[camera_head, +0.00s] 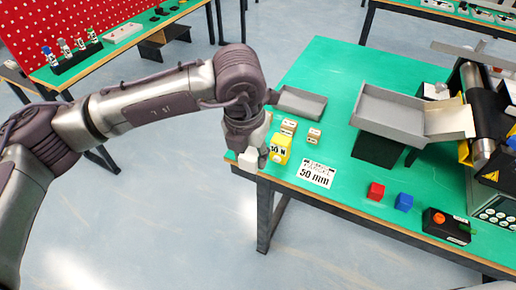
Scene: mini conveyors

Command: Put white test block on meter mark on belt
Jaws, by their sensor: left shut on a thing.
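My left gripper (254,152) hangs at the near left corner of the green table, pointing down. It is shut on a small white block (248,160), low at the table edge; the wrist hides part of it, and block and fingers are hard to tell apart. A yellow block (280,149) marked 50 N stands just right of the gripper. The conveyor (487,110) with its dark belt is at the right edge, partly cut off. I cannot make out a meter mark on it. My right gripper is not in view.
Two small tan boxes (314,136) stand behind the yellow block. A white 50 mm card (317,174), red block (376,191), blue block (404,202) and control box (448,226) line the front. A grey tray (300,102) and grey chute (390,112) stand behind.

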